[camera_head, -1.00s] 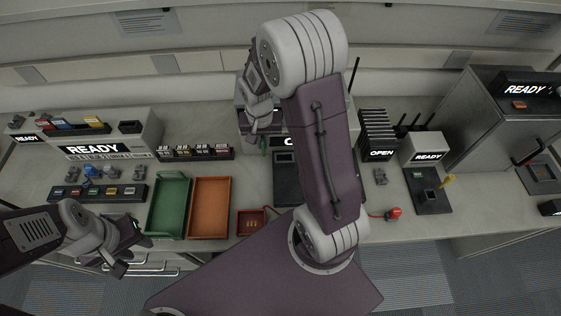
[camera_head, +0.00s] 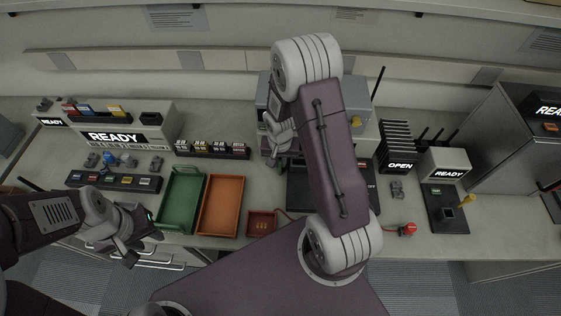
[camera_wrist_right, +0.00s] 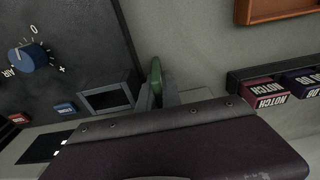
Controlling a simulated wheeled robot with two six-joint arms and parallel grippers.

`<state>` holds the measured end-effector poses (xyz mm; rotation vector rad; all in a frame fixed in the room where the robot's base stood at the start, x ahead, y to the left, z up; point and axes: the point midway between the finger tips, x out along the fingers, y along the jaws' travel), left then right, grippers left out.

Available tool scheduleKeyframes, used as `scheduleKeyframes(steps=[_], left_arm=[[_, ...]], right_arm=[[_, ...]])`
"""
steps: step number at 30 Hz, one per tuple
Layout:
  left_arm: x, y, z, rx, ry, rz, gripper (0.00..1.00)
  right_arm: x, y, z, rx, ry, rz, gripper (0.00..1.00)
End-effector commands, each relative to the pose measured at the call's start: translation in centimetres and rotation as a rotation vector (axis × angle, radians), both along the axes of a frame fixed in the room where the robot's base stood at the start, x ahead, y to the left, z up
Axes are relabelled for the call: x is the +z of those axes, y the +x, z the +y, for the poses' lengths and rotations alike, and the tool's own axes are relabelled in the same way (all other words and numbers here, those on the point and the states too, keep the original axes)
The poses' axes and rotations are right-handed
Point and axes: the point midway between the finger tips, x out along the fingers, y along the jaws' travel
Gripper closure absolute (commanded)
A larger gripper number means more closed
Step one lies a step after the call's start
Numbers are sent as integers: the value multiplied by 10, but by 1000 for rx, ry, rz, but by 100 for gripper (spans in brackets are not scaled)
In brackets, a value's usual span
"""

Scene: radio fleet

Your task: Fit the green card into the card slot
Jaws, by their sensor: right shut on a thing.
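My right gripper (camera_wrist_right: 166,98) is shut on the green card (camera_wrist_right: 156,77), which shows edge-on as a small upright green piece in the right wrist view. It is beside a dark panel (camera_wrist_right: 75,50) with a blue knob and a framed dark rectangular window (camera_wrist_right: 109,99). I cannot tell whether that window is the card slot. In the head view my right arm hides much of the panel and the card. My left gripper (camera_head: 142,240) hangs near the table's front edge at the left, away from the card; its jaw opening is unclear.
A green tray (camera_head: 161,213) and an orange tray (camera_head: 201,215) stand left of my right arm. A rack of labelled blocks (camera_head: 212,152) is behind them. A red knob (camera_head: 407,229), an OPEN rack (camera_head: 398,148) and a READY box (camera_head: 446,163) are at the right.

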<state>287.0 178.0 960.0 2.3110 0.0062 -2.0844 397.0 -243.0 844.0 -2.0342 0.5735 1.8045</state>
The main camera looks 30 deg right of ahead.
Motion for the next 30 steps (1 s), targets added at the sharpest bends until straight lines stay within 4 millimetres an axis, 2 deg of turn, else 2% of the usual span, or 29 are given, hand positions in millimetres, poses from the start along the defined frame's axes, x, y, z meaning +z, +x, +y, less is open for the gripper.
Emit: scheduleKeyframes(steps=[2,3,4,13,17,30], left_arm=[[-4,0,0,0,0,0,64],[-4,0,0,0,0,0,64],[-3,0,0,0,0,0,64],[-2,0,0,0,0,0,64],[3,0,0,0,0,0,64],[12,0,0,0,0,0,64]], right_arm=[[-4,0,0,0,0,0,100],[-4,0,0,0,0,0,89],[-3,0,0,0,0,0,83],[-2,0,0,0,1,1,83],[7,0,0,0,-1,-1,83],[91,-8,6,0,-1,-5,83]])
